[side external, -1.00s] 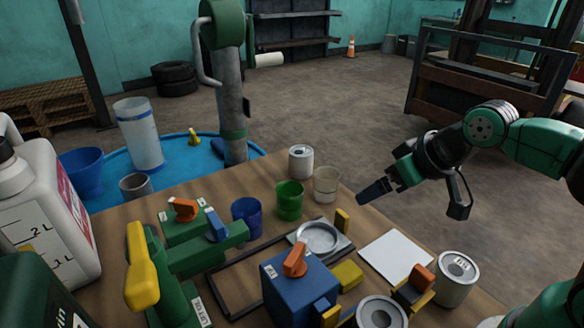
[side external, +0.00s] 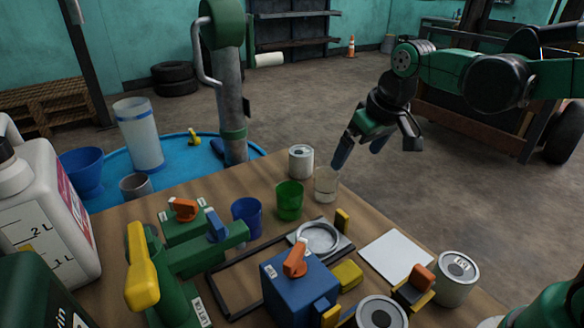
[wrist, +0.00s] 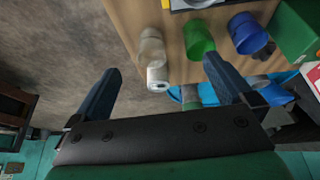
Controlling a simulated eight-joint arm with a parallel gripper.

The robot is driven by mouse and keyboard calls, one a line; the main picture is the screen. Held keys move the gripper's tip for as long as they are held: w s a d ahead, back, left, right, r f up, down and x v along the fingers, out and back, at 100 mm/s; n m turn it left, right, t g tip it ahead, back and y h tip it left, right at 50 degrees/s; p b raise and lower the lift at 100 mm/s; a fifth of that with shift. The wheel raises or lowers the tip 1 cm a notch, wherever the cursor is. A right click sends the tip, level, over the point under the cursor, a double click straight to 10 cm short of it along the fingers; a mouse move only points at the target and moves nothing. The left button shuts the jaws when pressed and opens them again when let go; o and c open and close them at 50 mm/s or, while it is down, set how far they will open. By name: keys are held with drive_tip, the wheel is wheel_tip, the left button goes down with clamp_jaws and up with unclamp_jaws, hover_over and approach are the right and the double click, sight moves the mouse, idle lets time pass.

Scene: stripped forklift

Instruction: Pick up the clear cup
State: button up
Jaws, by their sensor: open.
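The clear cup (side external: 326,186) stands upright near the far right edge of the wooden table, right of the green cup (side external: 289,200). In the wrist view the clear cup (wrist: 151,42) shows between the fingers, beyond the grey can. My gripper (side external: 359,154) is open and empty, fingers pointing down, above and slightly right of the cup; its left fingertip looks close to the rim in the side view. In the wrist view my gripper (wrist: 162,66) has both fingers spread wide.
A grey can (side external: 301,161) stands just behind and left of the clear cup. A blue cup (side external: 247,217) is further left. A round metal dish (side external: 317,237), a yellow block (side external: 343,220) and a white sheet (side external: 396,257) lie nearer the front.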

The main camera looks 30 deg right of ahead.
drive_tip(key=g, duration=0.2)
approach(326, 186)
drive_tip(key=w+f, duration=0.1)
drive_tip(key=f, duration=0.1)
drive_tip(key=w+d+f+g, duration=0.2)
drive_tip(key=w+f, duration=0.1)
drive_tip(key=shift+f, duration=0.35)
drive_tip(key=shift+w+f, duration=0.1)
drive_tip(key=shift+f, duration=3.05)
drive_tip(key=c, duration=1.2)
